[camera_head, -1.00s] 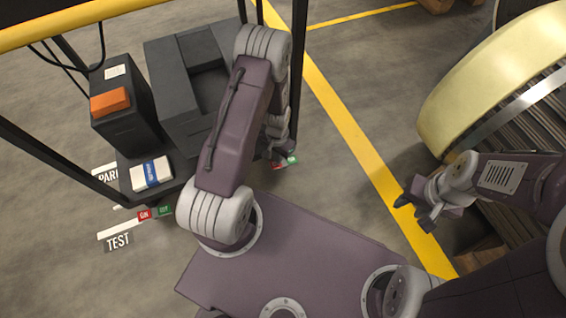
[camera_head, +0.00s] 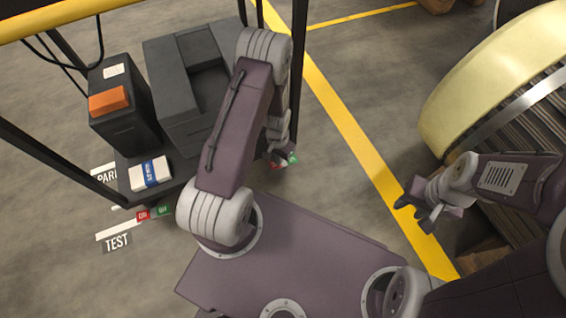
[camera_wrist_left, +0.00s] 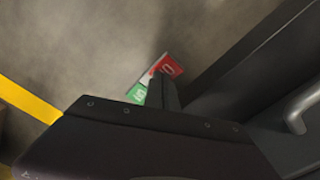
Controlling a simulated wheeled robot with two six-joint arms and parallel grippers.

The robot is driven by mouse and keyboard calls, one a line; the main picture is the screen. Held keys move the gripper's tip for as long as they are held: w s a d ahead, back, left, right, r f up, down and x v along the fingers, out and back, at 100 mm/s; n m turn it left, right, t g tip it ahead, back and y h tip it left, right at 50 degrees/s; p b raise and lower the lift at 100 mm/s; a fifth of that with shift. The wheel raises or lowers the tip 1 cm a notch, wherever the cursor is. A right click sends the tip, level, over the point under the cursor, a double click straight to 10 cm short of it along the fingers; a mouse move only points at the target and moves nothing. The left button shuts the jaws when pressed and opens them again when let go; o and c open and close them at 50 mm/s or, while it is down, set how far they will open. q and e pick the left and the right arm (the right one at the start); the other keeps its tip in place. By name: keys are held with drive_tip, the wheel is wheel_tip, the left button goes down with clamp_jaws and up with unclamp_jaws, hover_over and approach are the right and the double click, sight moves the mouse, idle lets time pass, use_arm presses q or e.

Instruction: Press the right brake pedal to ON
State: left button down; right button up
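The right brake pedal (camera_head: 293,159), with a red end and a green end, sits low at the stand's right front corner. My left gripper (camera_head: 284,153) is right above it and partly covers it. In the left wrist view the pedal's red part (camera_wrist_left: 170,67) and green part (camera_wrist_left: 137,94) show on either side of my dark fingertips (camera_wrist_left: 161,88). The fingers look closed together, with nothing held. Whether they touch the pedal cannot be told. My right gripper (camera_head: 417,211) is open and empty, away to the right above the floor.
Black stand posts (camera_head: 299,60) rise close to my left arm. A large cream ring (camera_head: 480,85) stands at right. Floor between is clear.

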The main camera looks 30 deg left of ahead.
use_arm(q)
drive_tip(key=shift+f, duration=0.3)
drive_tip(key=shift+r, duration=0.1)
wheel_tip(320, 180, up, 7)
drive_tip(key=p, duration=0.7)
idle(0.4)
